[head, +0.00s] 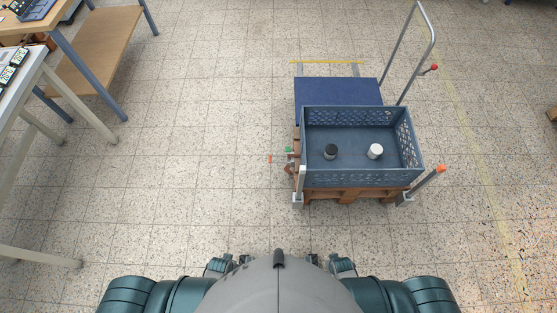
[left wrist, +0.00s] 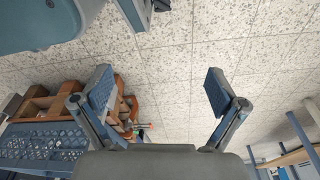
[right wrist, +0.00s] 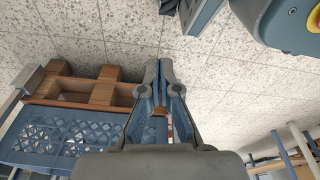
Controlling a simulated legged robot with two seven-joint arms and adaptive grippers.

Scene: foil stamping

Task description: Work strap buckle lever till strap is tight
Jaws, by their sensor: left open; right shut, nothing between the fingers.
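The strap buckle (head: 289,151), with a small green part, sits at the left side of the pallet. Its lever (head: 270,158) sticks out left with an orange tip. The buckle is small, and how tight the strap is cannot be told. My right gripper (right wrist: 159,66) is shut and empty. Both grippers are near my body, well apart from the buckle.
A blue crate (head: 345,178) holding a black and a white cylinder stands on a wooden pallet (head: 350,194). A blue platform (head: 337,90) and a metal handle frame (head: 432,30) are behind. Tables stand at the left. The floor (head: 200,130) between is clear.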

